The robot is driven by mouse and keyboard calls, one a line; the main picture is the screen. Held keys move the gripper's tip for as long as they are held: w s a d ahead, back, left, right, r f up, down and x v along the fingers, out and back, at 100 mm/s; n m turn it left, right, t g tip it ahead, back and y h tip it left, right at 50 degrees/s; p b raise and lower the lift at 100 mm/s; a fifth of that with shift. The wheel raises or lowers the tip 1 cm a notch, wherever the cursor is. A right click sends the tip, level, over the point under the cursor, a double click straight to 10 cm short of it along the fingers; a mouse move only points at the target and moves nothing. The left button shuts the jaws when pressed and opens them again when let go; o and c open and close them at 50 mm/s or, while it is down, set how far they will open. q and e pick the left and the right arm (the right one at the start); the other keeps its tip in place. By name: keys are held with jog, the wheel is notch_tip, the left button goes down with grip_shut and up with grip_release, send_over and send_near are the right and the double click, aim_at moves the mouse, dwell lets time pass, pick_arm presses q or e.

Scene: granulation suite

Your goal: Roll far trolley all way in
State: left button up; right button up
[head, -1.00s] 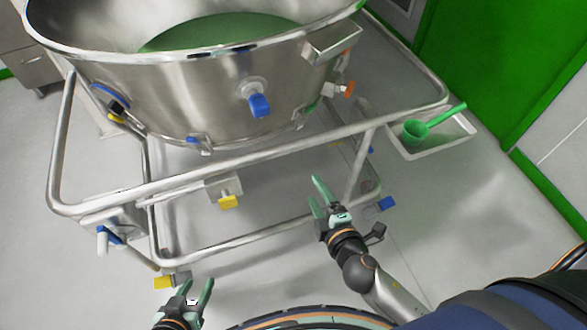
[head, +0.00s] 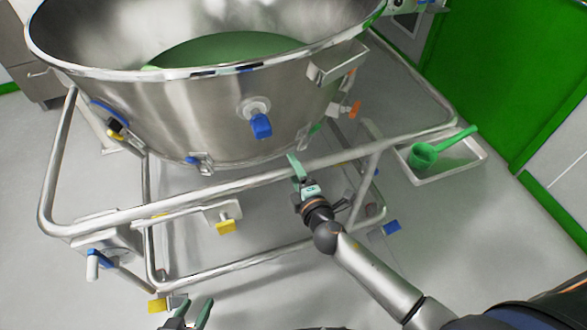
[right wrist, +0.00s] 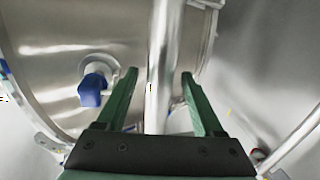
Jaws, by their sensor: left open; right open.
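The trolley is a tubular steel frame (head: 100,222) carrying a large steel bowl (head: 215,115) with green material inside. My right gripper (head: 302,172) is open at the trolley's near top rail (head: 240,183), towards its right part. In the right wrist view the rail (right wrist: 162,70) runs between the two open green fingers (right wrist: 155,95), with visible space on both sides. My left gripper (head: 195,312) is open and empty at the bottom edge of the head view, below the trolley's near lower rail. Whether the right fingers touch the rail cannot be told.
A white tray (head: 470,165) with a green scoop (head: 423,155) sits right of the trolley. A green door (head: 475,70) is behind it. Yellow (head: 226,227) and blue (head: 391,227) pedals show low on the frame. Grey floor is clear at front right.

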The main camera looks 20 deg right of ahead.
jog(key=shift+w+f, duration=0.15)
jog(key=shift+w, duration=0.35)
grip_shut()
dwell(1.2)
